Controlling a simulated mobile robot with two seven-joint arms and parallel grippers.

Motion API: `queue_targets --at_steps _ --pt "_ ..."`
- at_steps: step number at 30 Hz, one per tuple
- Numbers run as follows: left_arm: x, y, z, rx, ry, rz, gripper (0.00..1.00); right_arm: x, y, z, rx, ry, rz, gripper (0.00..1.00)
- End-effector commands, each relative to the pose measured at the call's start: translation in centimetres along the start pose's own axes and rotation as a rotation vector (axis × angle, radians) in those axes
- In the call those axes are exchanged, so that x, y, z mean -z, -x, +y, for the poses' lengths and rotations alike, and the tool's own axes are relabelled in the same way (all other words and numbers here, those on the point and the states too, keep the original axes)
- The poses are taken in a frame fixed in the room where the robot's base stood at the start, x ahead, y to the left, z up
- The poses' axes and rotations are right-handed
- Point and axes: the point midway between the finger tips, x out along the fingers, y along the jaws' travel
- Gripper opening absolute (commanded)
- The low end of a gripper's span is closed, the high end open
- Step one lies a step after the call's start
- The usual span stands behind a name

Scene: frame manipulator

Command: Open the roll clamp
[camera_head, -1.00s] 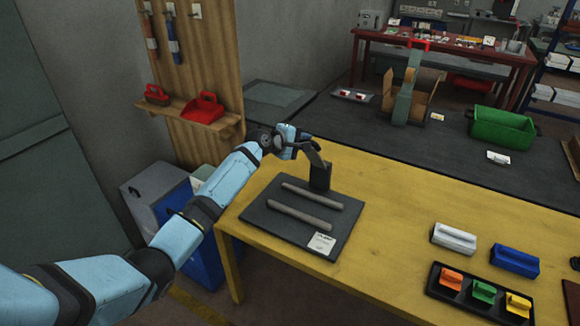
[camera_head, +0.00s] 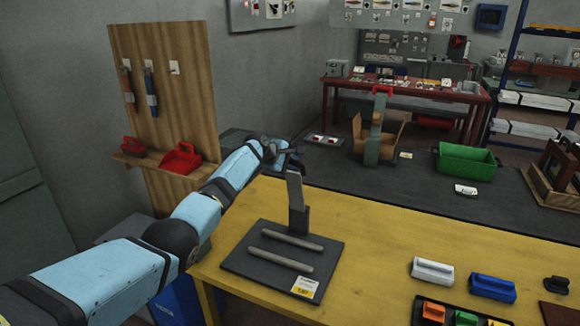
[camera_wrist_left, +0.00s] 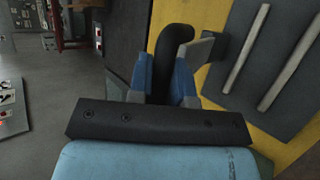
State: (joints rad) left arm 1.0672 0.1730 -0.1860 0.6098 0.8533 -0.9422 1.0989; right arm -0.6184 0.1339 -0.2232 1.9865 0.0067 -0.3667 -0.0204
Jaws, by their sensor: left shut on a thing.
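The roll clamp's dark base plate (camera_head: 245,265) lies on the yellow table, with two grey rods (camera_head: 285,245) across it. A dark post (camera_head: 299,220) stands at its back edge. A grey lever arm (camera_head: 295,190) rises from the post, nearly upright. My left gripper (camera_head: 290,152) is at the lever's upper end. In the left wrist view its blue fingers (camera_wrist_left: 163,72) are shut on the black lever handle (camera_wrist_left: 173,42). In the head view the handle is mostly hidden by the gripper. My right gripper is not in view.
White (camera_head: 432,271) and blue (camera_head: 492,288) blocks stand at the table's right, behind a black tray (camera_head: 418,308) of coloured blocks. A green bin (camera_head: 466,162) and a cardboard box (camera_head: 368,150) stand beyond the table. The table's middle is clear.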

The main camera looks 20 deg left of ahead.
Motion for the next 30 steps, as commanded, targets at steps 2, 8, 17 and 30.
queue_targets --at_steps 2,8,17,30 --pt "0.0 -0.1 0.0 0.004 0.001 0.000 0.00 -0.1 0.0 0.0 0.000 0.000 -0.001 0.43" --pt "0.1 -0.1 0.0 0.005 0.001 0.001 0.00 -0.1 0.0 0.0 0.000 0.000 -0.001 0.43" --pt "0.1 -0.1 -0.1 0.005 0.001 0.001 0.44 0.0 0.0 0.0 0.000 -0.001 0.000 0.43" --pt "0.1 0.9 0.0 0.003 0.001 0.001 0.44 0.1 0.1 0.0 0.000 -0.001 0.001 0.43"
